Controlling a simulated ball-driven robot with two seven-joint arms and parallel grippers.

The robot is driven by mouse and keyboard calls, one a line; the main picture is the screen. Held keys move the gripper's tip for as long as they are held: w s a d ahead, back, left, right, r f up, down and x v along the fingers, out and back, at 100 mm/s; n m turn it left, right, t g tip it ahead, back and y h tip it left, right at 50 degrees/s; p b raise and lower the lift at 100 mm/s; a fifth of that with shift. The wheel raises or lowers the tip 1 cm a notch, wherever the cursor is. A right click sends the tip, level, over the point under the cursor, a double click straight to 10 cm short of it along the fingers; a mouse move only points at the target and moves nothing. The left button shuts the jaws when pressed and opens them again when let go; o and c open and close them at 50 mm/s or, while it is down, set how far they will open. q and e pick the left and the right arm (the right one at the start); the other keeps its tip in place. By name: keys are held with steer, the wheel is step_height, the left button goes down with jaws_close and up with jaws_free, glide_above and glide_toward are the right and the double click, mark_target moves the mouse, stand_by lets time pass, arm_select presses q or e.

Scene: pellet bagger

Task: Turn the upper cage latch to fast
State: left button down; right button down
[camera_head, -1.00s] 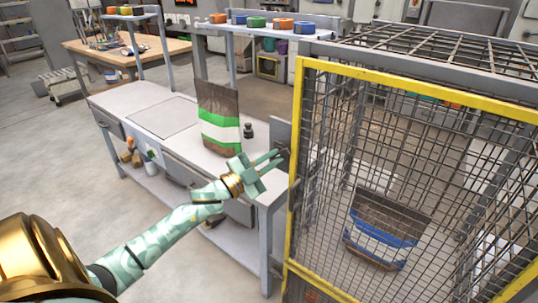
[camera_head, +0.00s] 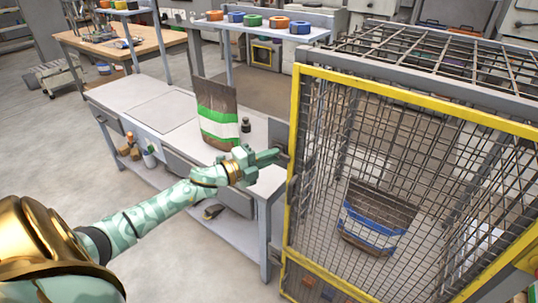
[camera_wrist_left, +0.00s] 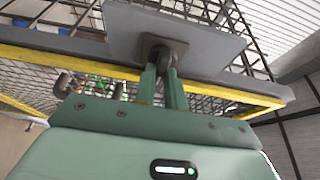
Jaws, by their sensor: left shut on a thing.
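The cage (camera_head: 410,150) is a dark wire mesh box with yellow edge bars, on the right. A grey plate (camera_head: 279,132) sits at its left upright. My left gripper (camera_head: 277,154) reaches the plate from the left. In the left wrist view its two fingers (camera_wrist_left: 163,75) are close together on the latch piece, which they partly hide. How far the latch is turned cannot be told. My right gripper is not in view.
A bag with a blue band (camera_head: 375,217) stands inside the cage. A workbench (camera_head: 160,110) left of the cage holds a green-banded bag (camera_head: 217,112) and a small dark bottle (camera_head: 246,126). A shelf above bears several coloured rolls (camera_head: 252,20). Floor at left is open.

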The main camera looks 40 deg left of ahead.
arm_select(q)
steer(key=shift+f, duration=0.15)
stand_by(0.3)
steer(key=c, duration=1.5)
jaws_free()
steer(key=shift+o, duration=0.2)
steer(key=shift+s, duration=0.15)
steer(key=p+v, duration=0.2)
steer(key=v, duration=1.4)
